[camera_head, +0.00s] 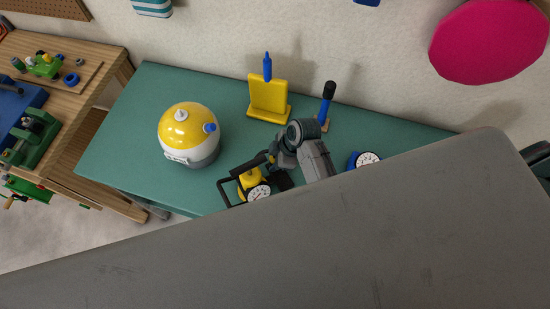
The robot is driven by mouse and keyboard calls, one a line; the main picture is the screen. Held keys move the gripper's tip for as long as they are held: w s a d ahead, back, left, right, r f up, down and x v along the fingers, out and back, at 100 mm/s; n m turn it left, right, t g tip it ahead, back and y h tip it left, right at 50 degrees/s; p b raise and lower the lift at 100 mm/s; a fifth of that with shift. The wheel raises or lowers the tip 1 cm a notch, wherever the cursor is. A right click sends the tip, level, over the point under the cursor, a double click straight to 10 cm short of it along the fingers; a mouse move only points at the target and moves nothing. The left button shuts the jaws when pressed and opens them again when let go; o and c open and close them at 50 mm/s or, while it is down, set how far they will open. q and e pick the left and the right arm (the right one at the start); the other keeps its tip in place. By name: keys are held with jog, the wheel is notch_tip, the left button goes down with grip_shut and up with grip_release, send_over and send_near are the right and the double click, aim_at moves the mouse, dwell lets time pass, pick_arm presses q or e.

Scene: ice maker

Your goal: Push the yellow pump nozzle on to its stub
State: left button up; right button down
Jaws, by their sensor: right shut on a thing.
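A yellow-and-white ball-shaped ice maker (188,152) stands on the green table at left of centre. A short blue stub (210,127) sticks out of its upper right side, and a white cap sits on top. My right gripper (264,162) is right of the ball and apart from it, near the table's front edge. It is shut on a small yellow part (249,180), which looks like the pump nozzle; the dark fingers partly hide it. A white dial (258,192) shows just below it. My left gripper is not in view.
Behind my right gripper stand a yellow stand (268,95) with a blue tool and a blue-and-black handled tool (327,103). A blue gauge (366,160) sits to the right. A large grey surface hides the table's lower right. The table left of the ball is clear.

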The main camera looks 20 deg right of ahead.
jog(key=shift+f, duration=0.75)
jog(key=c, duration=1)
grip_release()
jog(key=shift+r+b, duration=0.15)
jog(key=shift+b, duration=0.15)
jog(key=b+v, duration=0.2)
jog(key=v, duration=0.8)
jog(key=shift+r+b, duration=0.25)
jog(key=shift+b, duration=0.1)
jog(key=shift+s+d, duration=0.1)
